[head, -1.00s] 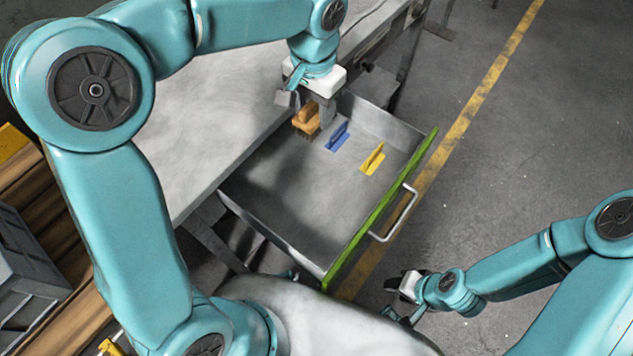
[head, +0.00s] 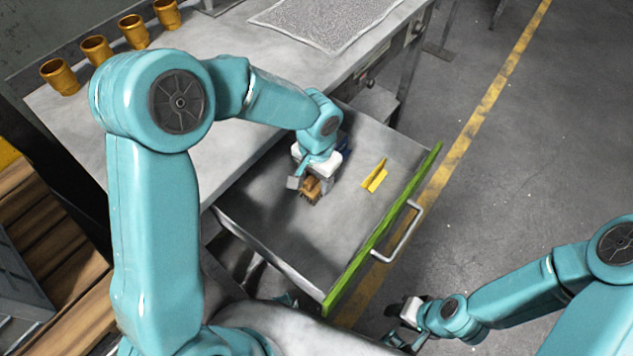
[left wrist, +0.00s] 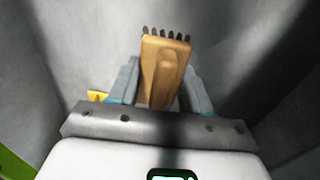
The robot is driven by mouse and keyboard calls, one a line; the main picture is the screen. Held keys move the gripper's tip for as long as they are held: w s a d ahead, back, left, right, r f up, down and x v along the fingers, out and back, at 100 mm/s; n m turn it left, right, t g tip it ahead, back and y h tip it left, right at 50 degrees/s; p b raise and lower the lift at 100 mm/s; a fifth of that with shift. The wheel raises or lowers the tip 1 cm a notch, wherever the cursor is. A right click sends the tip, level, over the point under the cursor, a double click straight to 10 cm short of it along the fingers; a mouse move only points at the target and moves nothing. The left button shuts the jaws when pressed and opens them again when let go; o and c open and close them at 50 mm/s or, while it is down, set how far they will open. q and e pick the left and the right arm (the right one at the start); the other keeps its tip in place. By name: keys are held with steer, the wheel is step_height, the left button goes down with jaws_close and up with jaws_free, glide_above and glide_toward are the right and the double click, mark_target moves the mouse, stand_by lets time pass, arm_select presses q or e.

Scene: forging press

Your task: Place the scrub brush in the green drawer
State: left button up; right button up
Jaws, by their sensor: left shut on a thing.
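The scrub brush (head: 311,193) has a wooden body and dark bristles. My left gripper (head: 312,184) is shut on it, over the inside of the open green-fronted drawer (head: 262,218). In the left wrist view the brush (left wrist: 164,72) sits between the two grey fingers, bristles pointing away from the wrist. Whether the bristles touch the drawer floor I cannot tell. My right gripper (head: 408,318) is outside the drawer at the lower right, and its fingers are too unclear to read.
A yellow-handled tool (head: 375,175) lies on the drawer floor to the right of my left gripper. A blue tool (head: 346,146) is mostly hidden behind my left arm. The workbench (head: 230,60) holds several brass cups (head: 132,32). The drawer's front floor is clear.

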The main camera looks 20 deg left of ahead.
arm_select(q)
steer(key=shift+f, duration=0.95)
steer(key=shift+r, duration=0.1)
steer(key=o, duration=1.1)
steer(key=shift+f, duration=0.2)
steer(key=shift+r, duration=0.1)
steer(key=shift+r, duration=0.3)
step_height(320, 180, up, 12)
steer(key=shift+f+p, duration=0.15)
steer(key=shift+p, duration=0.95)
